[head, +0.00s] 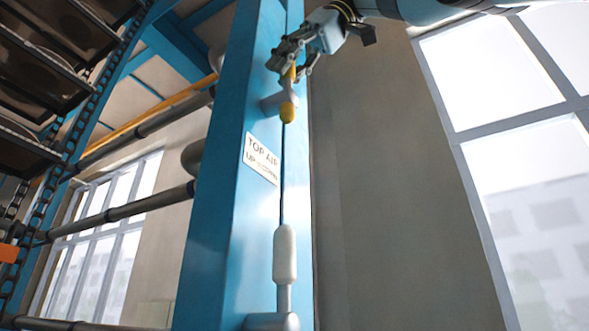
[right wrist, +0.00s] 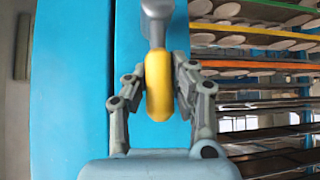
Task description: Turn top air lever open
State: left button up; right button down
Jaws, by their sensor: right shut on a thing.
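The top air lever has a yellow handle (right wrist: 158,85) on a grey pivot (right wrist: 157,22). It is mounted on a blue column (head: 237,220), high up in the head view, where a yellow end (head: 287,112) shows by the pivot. The handle rises from the pivot up into my right gripper (head: 291,66). In the right wrist view my right gripper (right wrist: 158,90) has its fingers on both sides of the handle, shut on it. The fingers partly hide the handle in the head view. My left gripper is not in view.
A sign (head: 262,160) reading "TOP AIR UP" with blurred smaller text is below the lever. A lower lever with a white handle (head: 285,253) points up on the same column. Plate racks (head: 45,75) and dark pipes (head: 120,212) lie left; a bare wall (head: 395,190) is right.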

dwell(0.5)
jog(key=c, duration=1.1)
grip_release()
jog(key=shift+w+d, duration=0.1)
jog(key=shift+d, duration=0.05)
